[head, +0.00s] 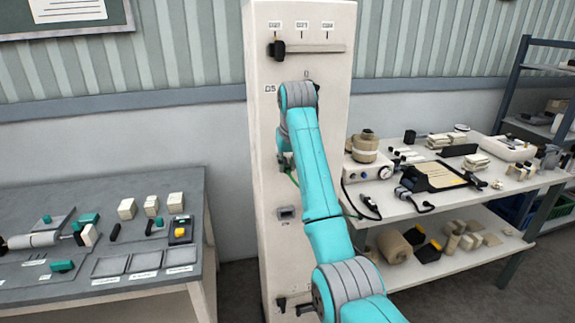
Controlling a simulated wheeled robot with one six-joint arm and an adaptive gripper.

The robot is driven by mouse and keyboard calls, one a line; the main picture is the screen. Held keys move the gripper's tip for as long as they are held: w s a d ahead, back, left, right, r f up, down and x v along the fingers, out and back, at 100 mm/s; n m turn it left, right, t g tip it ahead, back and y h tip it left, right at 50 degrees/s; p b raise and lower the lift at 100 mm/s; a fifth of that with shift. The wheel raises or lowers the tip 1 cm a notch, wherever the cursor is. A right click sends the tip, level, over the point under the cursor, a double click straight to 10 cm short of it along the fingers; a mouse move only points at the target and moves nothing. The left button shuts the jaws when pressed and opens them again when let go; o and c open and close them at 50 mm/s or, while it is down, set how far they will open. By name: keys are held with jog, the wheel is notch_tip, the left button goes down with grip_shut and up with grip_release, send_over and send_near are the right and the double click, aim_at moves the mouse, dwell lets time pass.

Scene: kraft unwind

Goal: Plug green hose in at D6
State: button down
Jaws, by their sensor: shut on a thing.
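The white column (341,75) stands in the middle of the head view, with ports and small labels on its front. My gripper (284,162) is small and partly hidden by my turquoise wrist, close to the column's front. It is shut on the green hose (293,179), of which a short thin length shows beside and below it. The hose's plug end is hidden. A label that seems to read D5 (270,89) is left of my wrist. I cannot make out a D6 label; my arm covers part of the column there.
A black-ended bar (318,48) runs across the column's top under several labels. A grey socket (287,212) is lower down. A grey bench (190,262) with blocks stands left, a cluttered white table (405,210) right. A shelf rack (520,75) is far right.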

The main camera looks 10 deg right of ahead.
dwell(0.4)
jog(key=c, duration=1)
grip_release()
